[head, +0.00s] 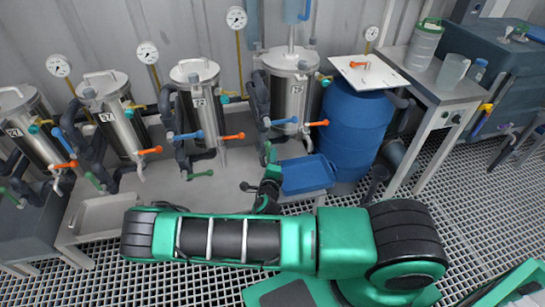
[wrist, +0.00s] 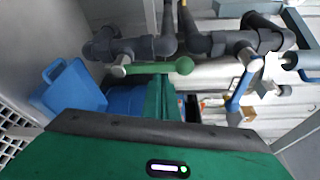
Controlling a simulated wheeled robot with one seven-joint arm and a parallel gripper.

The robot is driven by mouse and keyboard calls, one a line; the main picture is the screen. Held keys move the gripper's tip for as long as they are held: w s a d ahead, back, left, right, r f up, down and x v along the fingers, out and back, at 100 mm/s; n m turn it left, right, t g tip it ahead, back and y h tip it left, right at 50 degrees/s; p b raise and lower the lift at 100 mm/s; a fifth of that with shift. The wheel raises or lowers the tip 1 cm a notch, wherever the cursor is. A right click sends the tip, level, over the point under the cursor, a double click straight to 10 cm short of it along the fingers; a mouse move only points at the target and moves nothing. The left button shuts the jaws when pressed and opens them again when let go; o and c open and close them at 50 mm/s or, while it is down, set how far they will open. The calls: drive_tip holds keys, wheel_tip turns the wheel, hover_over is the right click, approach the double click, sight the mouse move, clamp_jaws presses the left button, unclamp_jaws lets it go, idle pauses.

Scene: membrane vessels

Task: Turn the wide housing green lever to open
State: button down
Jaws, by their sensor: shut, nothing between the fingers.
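The wide housing (head: 290,90) is the broad steel vessel labelled 75, left of the blue barrel. Its green lever (wrist: 158,68) runs roughly level across the wrist view, from a pale hub on a grey pipe valve to a rounded end at the right. In the head view the lever is hard to tell from my green gripper (head: 268,158), which is low in front of the vessel. In the wrist view my gripper (wrist: 160,82) is shut and empty, its tip close against the lever; I cannot tell whether they touch.
A blue lever (head: 285,121) and an orange lever (head: 318,123) stick out from the same housing. A blue bin (head: 307,174) stands right beside my gripper, before the blue barrel (head: 355,125). Grey pipes (wrist: 215,42) crowd the lever. Narrower vessels stand to the left.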

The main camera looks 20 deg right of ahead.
drive_tip(key=shift+a, duration=0.25)
idle(0.3)
